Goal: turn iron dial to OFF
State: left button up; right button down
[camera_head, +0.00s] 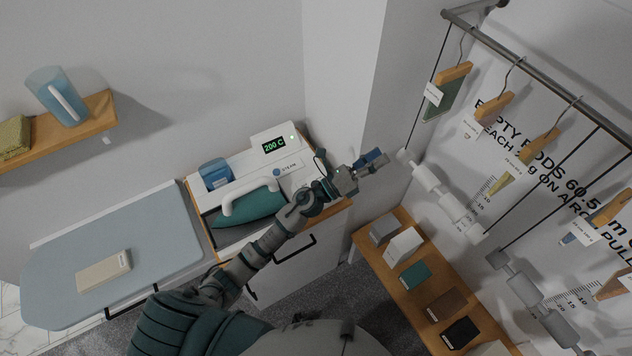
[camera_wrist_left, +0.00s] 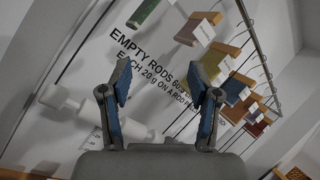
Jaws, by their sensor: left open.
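The iron station (camera_head: 235,170) is a white unit against the wall with a lit green display (camera_head: 274,145) reading 200 C. A teal iron (camera_head: 250,207) with a white handle rests in its front bay. A blue tank (camera_head: 215,172) sits at its left. I cannot make out the dial; my left wrist covers the station's right end. My left gripper (camera_head: 372,160) is past that right end, near the wall corner. In the left wrist view the gripper (camera_wrist_left: 167,88) has its blue-padded fingers apart, with nothing between them, facing the hanging rail wall. My right gripper is not in view.
A pale blue ironing board (camera_head: 120,255) with a beige box (camera_head: 104,271) lies left. A wooden shelf (camera_head: 85,135) holds a blue jug (camera_head: 57,97). A low wooden bench (camera_head: 385,265) with several small boxes stands right, below a rail (camera_head: 540,75) with hangers.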

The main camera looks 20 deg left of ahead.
pick_arm(q)
jog(key=s+d+f+m+g+h, duration=0.1)
jog(key=d+m+g, duration=0.2)
jog(key=m+g, duration=0.4)
jog(key=d+f+m+g, duration=0.2)
jog(key=d+m+g, duration=0.15)
jog(key=m, duration=0.45)
jog(key=w+a+f+m+g+y, duration=0.2)
jog(key=a+f+m+g+y, duration=0.2)
jog(key=f+m+y, duration=0.25)
jog(key=w+a+r+m+g+y, duration=0.15)
jog(key=a+y, duration=0.35)
jog(key=a, duration=0.5)
jog(key=w+a+f+m+y, duration=0.1)
jog(key=a+m+y, duration=0.2)
jog(key=a+y, duration=0.5)
jog(key=f, duration=0.5)
jog(key=a+f+h+p, duration=0.1)
jog(key=f, duration=0.5)
jog(key=a+f+h, duration=0.1)
jog(key=f, duration=0.4)
jog(key=shift+w+f+n, duration=0.15)
jog(key=shift+f+n, duration=0.05)
jog(key=shift+n, duration=0.1)
